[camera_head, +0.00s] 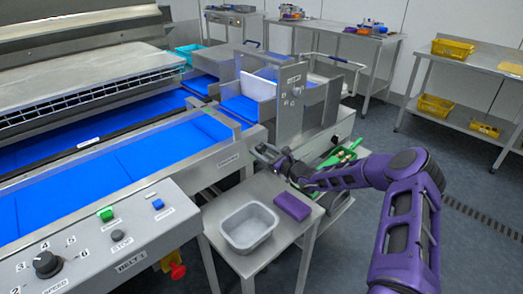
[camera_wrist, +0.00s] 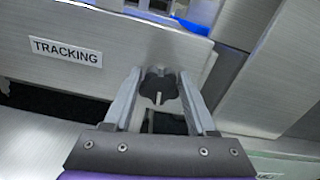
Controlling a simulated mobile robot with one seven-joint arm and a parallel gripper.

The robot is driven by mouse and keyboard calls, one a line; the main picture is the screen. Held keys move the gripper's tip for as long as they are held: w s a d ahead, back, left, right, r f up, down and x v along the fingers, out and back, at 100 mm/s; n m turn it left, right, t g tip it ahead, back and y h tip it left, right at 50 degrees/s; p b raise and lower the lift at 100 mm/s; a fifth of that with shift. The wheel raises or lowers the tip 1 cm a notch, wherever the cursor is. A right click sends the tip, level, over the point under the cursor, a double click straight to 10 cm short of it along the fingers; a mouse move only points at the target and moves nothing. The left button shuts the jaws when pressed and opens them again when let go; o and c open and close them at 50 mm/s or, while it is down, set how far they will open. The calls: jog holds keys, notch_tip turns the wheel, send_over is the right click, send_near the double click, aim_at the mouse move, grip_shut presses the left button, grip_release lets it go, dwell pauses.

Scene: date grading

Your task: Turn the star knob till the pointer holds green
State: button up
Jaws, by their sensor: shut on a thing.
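The dark star knob (camera_wrist: 157,84) is on a grey metal panel, just right of a label (camera_wrist: 65,52) reading TRACKING. My gripper (camera_wrist: 159,79) is shut on the knob, with one finger on each side of it. A thin pale bar shows in front of the knob's lower middle; I cannot tell whether it belongs to the knob. In the head view my gripper (camera_head: 266,153) is at the end corner of the blue-belted machine, and the knob is too small to make out. I cannot make out a pointer or a green zone in either view.
A small table (camera_head: 274,187) with a grey tub (camera_head: 229,242) and a purple block (camera_head: 292,206) stands below my arm. A grey control box (camera_head: 133,228) with buttons and a speed dial is at the lower left. Open floor lies to the right.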

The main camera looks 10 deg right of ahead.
jog(key=o, duration=1.4)
jog(key=p+v, duration=0.1)
jog(key=v, duration=1.6)
jog(key=shift+s+d, duration=0.15)
jog(key=shift+s, duration=0.05)
